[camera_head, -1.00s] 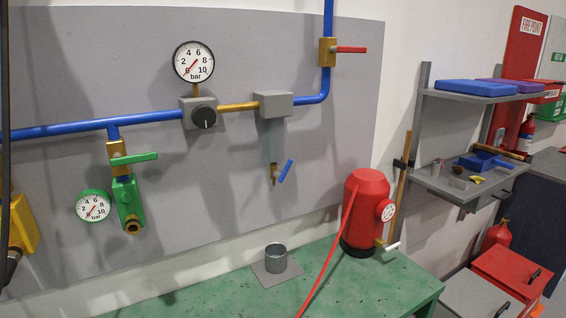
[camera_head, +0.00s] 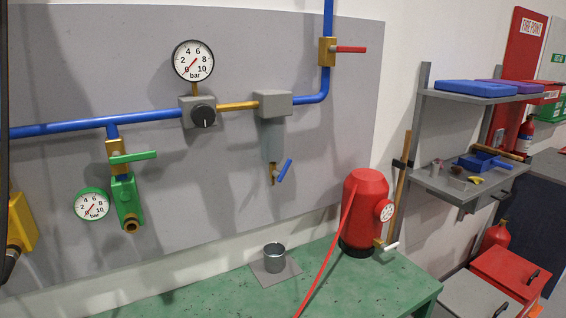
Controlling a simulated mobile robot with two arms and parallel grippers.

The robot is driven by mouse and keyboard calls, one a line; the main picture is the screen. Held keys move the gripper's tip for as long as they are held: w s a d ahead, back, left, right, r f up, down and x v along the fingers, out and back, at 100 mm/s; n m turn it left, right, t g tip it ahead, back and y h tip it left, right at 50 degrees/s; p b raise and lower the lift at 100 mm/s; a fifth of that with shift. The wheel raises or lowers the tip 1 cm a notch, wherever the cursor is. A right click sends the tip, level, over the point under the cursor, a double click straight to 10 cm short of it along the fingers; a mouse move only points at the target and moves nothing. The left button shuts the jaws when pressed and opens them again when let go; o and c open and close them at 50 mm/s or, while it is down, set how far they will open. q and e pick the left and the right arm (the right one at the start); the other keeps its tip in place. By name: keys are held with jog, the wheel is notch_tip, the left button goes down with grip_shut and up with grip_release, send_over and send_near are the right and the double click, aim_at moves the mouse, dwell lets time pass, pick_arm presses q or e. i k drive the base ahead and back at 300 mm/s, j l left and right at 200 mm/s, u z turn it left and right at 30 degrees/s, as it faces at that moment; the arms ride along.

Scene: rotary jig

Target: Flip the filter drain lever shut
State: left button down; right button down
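The filter is a grey block (camera_head: 273,104) with a pale translucent bowl (camera_head: 270,141) hanging under it, on the blue and brass pipe line. A brass drain (camera_head: 273,174) sits at the bowl's lower end. Its blue drain lever (camera_head: 284,170) is tilted, running from lower left to upper right. A metal cup (camera_head: 274,257) stands on a grey square plate on the green bench, below the drain. Neither of my grippers shows in this view.
A large gauge (camera_head: 194,61) sits above a black regulator knob (camera_head: 204,116), left of the filter. A red-handled valve (camera_head: 329,50) is at upper right. A red tank (camera_head: 366,209) with a red hose stands on the green bench (camera_head: 200,299). The space before the drain is clear.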

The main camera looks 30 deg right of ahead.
aim_at(279, 177)
jog(key=k+l, duration=0.25)
jog(key=l, duration=0.25)
jog(key=z, duration=1.55)
